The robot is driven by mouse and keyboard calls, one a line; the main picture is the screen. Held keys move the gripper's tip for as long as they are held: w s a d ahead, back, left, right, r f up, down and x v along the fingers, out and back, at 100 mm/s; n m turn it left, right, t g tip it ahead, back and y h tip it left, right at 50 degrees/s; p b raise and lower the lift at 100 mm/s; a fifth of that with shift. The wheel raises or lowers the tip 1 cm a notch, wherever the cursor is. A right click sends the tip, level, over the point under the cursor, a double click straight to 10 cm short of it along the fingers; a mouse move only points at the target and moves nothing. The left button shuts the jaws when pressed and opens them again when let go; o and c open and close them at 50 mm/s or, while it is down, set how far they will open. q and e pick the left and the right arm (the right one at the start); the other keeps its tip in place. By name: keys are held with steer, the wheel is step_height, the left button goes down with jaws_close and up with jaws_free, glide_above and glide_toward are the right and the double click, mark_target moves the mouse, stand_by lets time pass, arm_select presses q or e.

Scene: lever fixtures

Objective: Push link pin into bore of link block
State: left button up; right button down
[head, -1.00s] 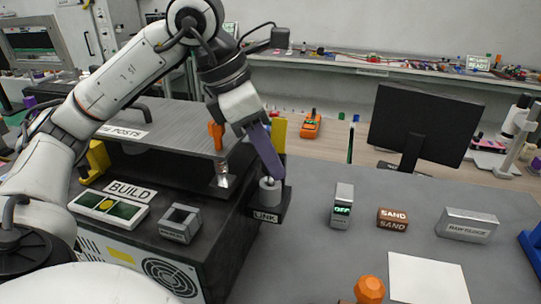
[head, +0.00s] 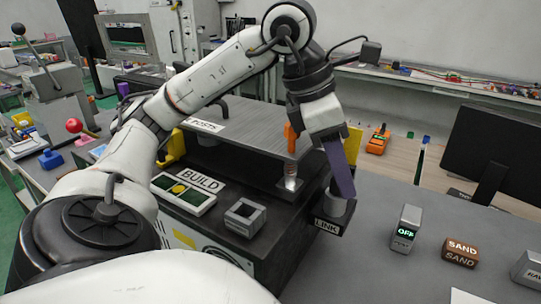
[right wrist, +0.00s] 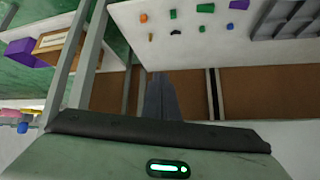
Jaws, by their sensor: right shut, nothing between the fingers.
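The link block (head: 328,227), a dark bracket labelled LINK, sticks out from the right side of the dark fixture. A grey round piece (head: 341,209) stands on it, and I cannot tell which part of it is the link pin or the bore. My left gripper (head: 343,190) points down with its long purple fingers over this round piece, at or very near its top. The fingers overlap from here, so I cannot see whether they are apart or hold anything. In the right wrist view, my right gripper (right wrist: 160,98) is shut and empty, away from the block.
The grey top plate (head: 245,122) of the fixture lies left of my left gripper, with an orange-topped post (head: 291,140) close by. A square grey block (head: 245,217) sits on the fixture. A device reading OFF (head: 406,228) and a SAND block (head: 461,251) stand right on the table.

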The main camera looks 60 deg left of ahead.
arm_select(q)
steer(key=shift+w+a+r, duration=0.1)
steer(key=shift+w+a, duration=0.05)
steer(key=shift+a, duration=0.15)
